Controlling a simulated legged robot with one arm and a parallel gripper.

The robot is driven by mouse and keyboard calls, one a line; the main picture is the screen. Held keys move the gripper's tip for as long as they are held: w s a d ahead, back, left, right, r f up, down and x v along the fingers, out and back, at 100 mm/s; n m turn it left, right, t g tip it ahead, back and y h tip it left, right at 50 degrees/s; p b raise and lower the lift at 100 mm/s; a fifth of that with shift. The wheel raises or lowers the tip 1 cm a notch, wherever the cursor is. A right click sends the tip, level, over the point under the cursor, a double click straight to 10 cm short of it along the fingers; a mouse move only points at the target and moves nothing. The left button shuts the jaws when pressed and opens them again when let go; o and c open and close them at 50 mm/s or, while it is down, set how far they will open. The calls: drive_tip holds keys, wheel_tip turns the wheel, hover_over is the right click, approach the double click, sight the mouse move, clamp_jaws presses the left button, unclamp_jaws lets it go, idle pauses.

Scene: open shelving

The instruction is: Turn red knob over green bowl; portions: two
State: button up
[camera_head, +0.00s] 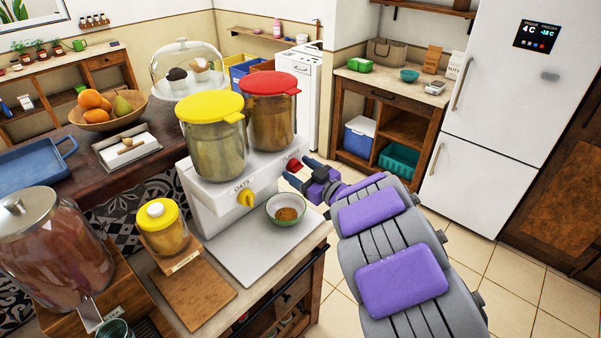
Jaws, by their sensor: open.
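The red knob (294,166) is on the right end of the white dispenser's (215,205) front, below the red-lidded canister (272,115). My gripper (301,171) is open, its dark fingertips close to the red knob from the right. I cannot tell whether they touch it. The white bowl with a green rim (287,222) stands on the grey plate below the dispenser front, left of and below my gripper. Some brown contents (286,213) lie in it. A yellow knob (246,199), by the OATS label, sits left of the bowl under the yellow-lidded canister (217,145).
A yellow-lidded jar (163,228) and a large glass jar (52,245) stand to the left. A glass dome (185,65) and fruit bowl (108,117) are behind. Open tiled floor (475,260) lies right of the counter, before the fridge (490,120).

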drive_tip(key=shift+c, duration=0.3)
drive_tip(key=c, duration=1)
drive_tip(key=shift+o, duration=0.2)
drive_tip(key=shift+r+m+p, duration=0.15)
drive_tip(key=shift+m+p, duration=0.25)
drive_tip(key=shift+p, duration=0.55)
